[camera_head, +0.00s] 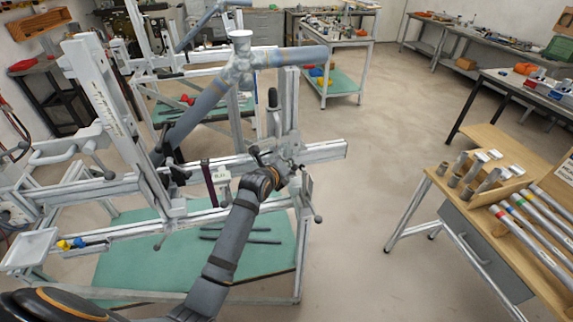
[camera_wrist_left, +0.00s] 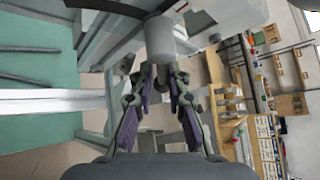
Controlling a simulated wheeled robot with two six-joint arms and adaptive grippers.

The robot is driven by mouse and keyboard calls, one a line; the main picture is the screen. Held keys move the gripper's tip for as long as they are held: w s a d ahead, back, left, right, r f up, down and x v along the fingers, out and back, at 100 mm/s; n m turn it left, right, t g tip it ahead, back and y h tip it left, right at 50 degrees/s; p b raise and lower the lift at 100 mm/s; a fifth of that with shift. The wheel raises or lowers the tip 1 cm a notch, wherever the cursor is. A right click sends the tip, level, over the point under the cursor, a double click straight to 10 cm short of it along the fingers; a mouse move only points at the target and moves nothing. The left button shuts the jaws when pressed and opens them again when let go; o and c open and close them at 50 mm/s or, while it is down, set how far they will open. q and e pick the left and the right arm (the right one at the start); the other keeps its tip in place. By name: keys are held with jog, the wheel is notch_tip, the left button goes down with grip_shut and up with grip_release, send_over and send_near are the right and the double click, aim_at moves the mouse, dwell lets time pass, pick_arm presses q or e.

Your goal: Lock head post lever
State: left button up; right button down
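The frame jig (camera_head: 318,152) stands at the left, with pale rails and uprights. Its right upright post (camera_head: 290,100) has a dark upright lever (camera_head: 272,98) beside it. A second dark-knobbed lever (camera_head: 254,155) is lower, near the carriage on the rail. My left gripper (camera_head: 291,176) is at this carriage, just below the upright. In the left wrist view my left gripper (camera_wrist_left: 165,75) has its fingertips apart, by the lower end of a pale grey cylinder (camera_wrist_left: 160,40). Whether they touch or grip it is unclear. My right gripper is not in view.
Blue-grey frame tubes (camera_head: 195,112) sit on the jig, with one tube (camera_head: 292,57) reaching right above the upright. A wooden-topped bench (camera_head: 440,172) with tubes and fittings stands at the right. The floor (camera_head: 375,150) between jig and bench is clear.

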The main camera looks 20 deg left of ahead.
pick_arm(q)
jog(key=shift+o, duration=1.2)
jog(key=shift+s+f, duration=0.15)
jog(key=shift+f, duration=0.25)
jog(key=shift+w+d+r, duration=0.2)
jog(key=shift+d, duration=0.15)
jog(key=v, duration=1.2)
jog(key=shift+a, duration=0.1)
